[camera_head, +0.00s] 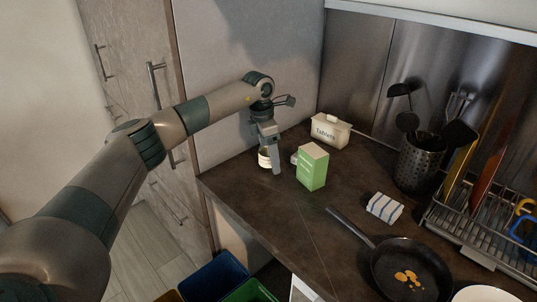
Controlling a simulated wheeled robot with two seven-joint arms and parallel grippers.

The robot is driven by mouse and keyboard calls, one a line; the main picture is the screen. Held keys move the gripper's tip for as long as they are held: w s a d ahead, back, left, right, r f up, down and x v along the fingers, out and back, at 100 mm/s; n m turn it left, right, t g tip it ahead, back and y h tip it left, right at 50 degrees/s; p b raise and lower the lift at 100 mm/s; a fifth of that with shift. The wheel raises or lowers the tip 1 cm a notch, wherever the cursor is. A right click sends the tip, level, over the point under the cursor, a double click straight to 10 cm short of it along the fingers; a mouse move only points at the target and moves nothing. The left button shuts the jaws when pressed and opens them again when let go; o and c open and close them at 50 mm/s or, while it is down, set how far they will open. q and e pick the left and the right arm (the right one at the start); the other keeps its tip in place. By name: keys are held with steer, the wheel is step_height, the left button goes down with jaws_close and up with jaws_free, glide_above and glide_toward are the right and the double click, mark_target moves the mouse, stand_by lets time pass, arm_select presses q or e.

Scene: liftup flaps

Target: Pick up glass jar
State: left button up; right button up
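The glass jar (264,158) with a pale label stands on the dark counter near its back left corner, partly hidden by my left gripper (273,164). My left arm reaches in from the left and the gripper points down at the jar, with one finger in front of its right side. The other finger cannot be made out. I cannot tell whether the fingers touch the jar or how far apart they are. My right gripper is not in view.
A green box (312,167) stands close to the right of the gripper. A white tablets container (330,131) is behind it. A striped cloth (384,207), a frying pan (410,270), a utensil holder (418,163) and a dish rack (480,215) are further right. Bins (216,277) stand below the counter.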

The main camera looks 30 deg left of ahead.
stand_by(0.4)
arm_select(q)
steer(key=c, duration=1.3)
steer(key=shift+o, duration=0.2)
steer(key=shift+r, duration=0.1)
